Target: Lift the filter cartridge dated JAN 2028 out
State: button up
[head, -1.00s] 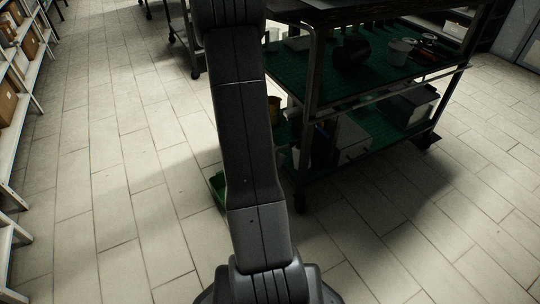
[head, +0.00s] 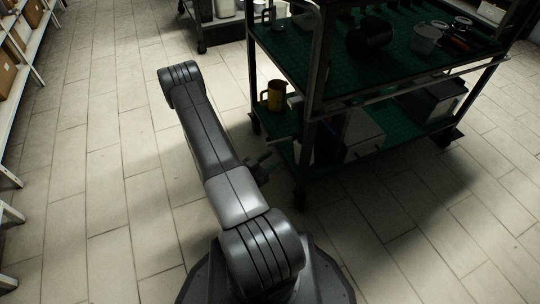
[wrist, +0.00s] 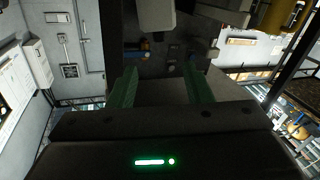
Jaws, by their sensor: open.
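No filter cartridge that I can identify shows in either view, and no date can be read. My gripper (wrist: 160,84) is in the wrist view, with its two green fingers apart and nothing between them. Beyond the fingers is a dark area with small items too dim to name. In the head view my arm leans to the left, beside a dark shelf cart. A green piece beside my arm there may be a fingertip; I cannot tell.
The cart (head: 310,100) stands right of my arm. Its upper green shelf holds a dark cylinder (head: 370,36) and a clear cup (head: 425,40). The lower shelf holds a yellow mug (head: 273,96) and grey boxes (head: 434,98). The tiled floor (head: 90,150) at left is clear.

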aim_at(299, 141)
jog(key=b+x, duration=0.3)
jog(key=x, duration=1)
jog(key=shift+w+d, duration=0.15)
jog(key=shift+d, duration=0.15)
jog(key=shift+c, duration=0.3)
grip_shut()
jog(key=c, duration=0.9)
grip_release()
